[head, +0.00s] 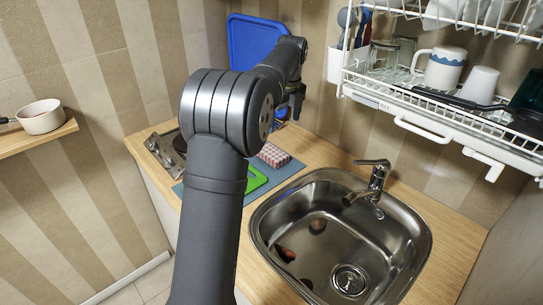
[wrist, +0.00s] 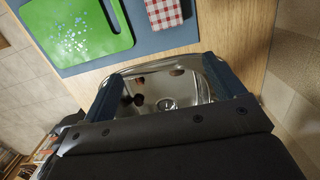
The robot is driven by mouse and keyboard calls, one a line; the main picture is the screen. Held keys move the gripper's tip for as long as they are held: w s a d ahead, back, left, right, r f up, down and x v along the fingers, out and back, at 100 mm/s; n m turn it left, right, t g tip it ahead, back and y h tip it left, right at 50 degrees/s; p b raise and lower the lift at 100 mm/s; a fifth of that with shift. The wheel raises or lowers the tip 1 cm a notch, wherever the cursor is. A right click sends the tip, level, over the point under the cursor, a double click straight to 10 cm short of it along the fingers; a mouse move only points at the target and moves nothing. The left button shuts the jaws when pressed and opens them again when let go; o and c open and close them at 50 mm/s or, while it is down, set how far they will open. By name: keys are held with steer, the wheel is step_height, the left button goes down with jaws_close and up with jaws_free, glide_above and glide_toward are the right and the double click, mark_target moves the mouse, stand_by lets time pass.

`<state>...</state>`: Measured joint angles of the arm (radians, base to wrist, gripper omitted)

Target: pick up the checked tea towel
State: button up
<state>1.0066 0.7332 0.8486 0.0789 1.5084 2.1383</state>
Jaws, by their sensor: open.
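The checked tea towel (head: 273,155) is red and white, folded into a small block. It lies on a blue-grey mat (head: 290,170) beside a green board. In the wrist view the towel (wrist: 164,12) is at the top edge, partly cut off, beyond my fingertips. My gripper (wrist: 162,68) is open and empty, with the sink showing between its fingers. In the head view my gripper (head: 294,104) is beyond and above the towel, partly hidden by my arm. I cannot tell its exact height.
The green cutting board (wrist: 78,28) lies left of the towel. A steel sink (head: 340,235) with a tap (head: 373,180) is to the right, with dark pieces inside. A hob (head: 166,150) and an upright blue board (head: 252,42) stand behind. A dish rack (head: 450,100) hangs above.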

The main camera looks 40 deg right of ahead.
steer(key=w+d, duration=0.2)
steer(key=w, duration=0.2)
glide_above(272, 152)
steer(key=s, duration=0.1)
steer(key=f, duration=1.2)
steer(key=shift+s+d+f, duration=0.2)
steer(key=f, duration=0.3)
steer(key=w+f, duration=0.1)
steer(key=f, duration=0.1)
steer(key=shift+a, duration=0.25)
steer(key=c, duration=1.1)
